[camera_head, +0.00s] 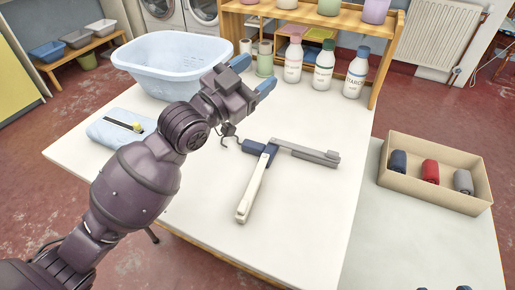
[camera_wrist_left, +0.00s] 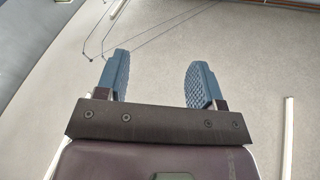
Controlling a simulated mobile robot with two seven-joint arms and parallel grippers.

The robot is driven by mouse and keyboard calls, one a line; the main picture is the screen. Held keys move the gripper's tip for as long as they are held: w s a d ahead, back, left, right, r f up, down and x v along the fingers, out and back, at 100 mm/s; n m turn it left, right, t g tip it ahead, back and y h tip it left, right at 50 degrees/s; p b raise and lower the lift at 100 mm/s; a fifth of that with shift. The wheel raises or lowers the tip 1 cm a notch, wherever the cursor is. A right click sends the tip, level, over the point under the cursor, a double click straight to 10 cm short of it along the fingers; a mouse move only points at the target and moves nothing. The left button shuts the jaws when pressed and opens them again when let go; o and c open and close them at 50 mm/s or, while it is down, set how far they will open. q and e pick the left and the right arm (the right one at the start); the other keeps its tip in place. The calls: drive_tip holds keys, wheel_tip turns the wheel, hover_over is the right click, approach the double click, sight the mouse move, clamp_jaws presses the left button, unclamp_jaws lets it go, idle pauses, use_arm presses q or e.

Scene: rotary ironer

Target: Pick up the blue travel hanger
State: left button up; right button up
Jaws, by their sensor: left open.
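The travel hanger lies on the white table, with a blue hub (camera_head: 256,148), a thin dark hook to its left, a pale arm (camera_head: 250,190) toward the front and a grey arm (camera_head: 310,153) toward the right. My left gripper (camera_head: 253,76) is open and empty, with blue fingertips beyond the hanger, near the basin. It also shows open in the left wrist view (camera_wrist_left: 157,80), with bare pale surface between the fingers. Small dark tips at the head view's bottom right edge may be my right gripper; their state is unclear.
A light blue basin (camera_head: 172,66) stands at the back left, a folded blue cloth (camera_head: 110,132) in front of it. Several bottles (camera_head: 323,68) stand at the back. A cardboard box (camera_head: 435,195) with blue, red and grey rolls is at the right. Table front is clear.

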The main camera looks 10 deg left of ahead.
use_arm(q)
drive_tip(key=w+d+r+m+g+y, duration=0.2)
drive_tip(key=w+d+m+g, duration=0.15)
drive_tip(key=w, duration=0.45)
drive_tip(key=m+g+y, duration=0.5)
drive_tip(key=g+y, duration=0.2)
drive_tip(key=g, duration=0.7)
approach(254, 144)
drive_tip(key=shift+m+t, duration=0.25)
drive_tip(key=x, duration=0.9)
drive_tip(key=shift+s+f, duration=0.15)
drive_tip(key=shift+f, duration=0.1)
drive_tip(key=c, duration=1.1)
wheel_tip(254, 144, up, 10)
